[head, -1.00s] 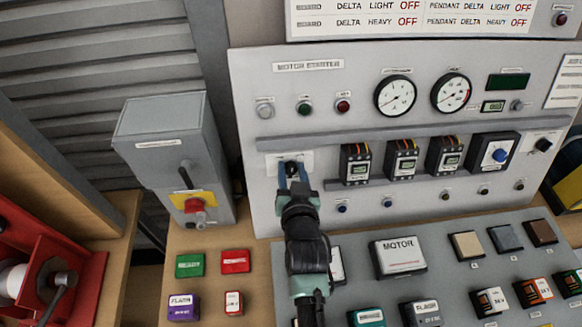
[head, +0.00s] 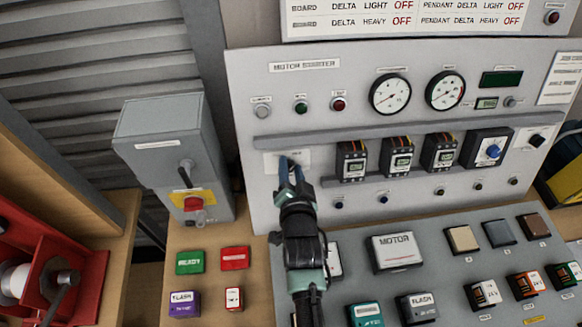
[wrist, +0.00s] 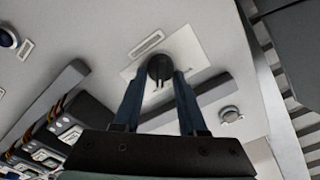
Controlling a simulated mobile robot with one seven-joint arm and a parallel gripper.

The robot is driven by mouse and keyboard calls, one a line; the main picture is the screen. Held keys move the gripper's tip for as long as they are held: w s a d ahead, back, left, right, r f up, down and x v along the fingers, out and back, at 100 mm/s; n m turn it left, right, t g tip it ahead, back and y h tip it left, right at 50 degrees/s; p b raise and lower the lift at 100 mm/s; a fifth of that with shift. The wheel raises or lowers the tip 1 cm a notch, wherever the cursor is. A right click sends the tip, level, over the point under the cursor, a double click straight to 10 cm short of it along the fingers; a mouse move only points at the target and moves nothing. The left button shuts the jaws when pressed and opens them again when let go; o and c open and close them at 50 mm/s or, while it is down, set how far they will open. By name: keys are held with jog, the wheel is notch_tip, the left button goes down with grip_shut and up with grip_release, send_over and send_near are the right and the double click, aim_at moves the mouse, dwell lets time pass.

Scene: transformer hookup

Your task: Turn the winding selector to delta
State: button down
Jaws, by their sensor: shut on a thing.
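A black selector knob (wrist: 160,67) sits on a white plate with a small label, too blurred to read, in the wrist view. My gripper (wrist: 158,82) has its two blue fingers on either side of the knob and is shut on it. A pale line or ridge shows on the knob's lower part between the fingers. In the head view, my gripper (head: 291,165) reaches the white plate (head: 272,160) at the left of the motor starter panel (head: 245,90). There the fingers hide most of the knob, so its pointing direction cannot be told.
A grey rail (head: 330,135) runs just above the plate. Contactors (head: 352,162) stand to its right, and another black knob (head: 537,140) is at the panel's far right. The sign above reads DELTA LIGHT OFF and DELTA HEAVY OFF.

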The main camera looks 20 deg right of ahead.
dwell(0.3)
jog(key=shift+c, duration=2.4)
grip_release()
jog(key=b+v, duration=0.2)
jog(key=v, duration=1.1)
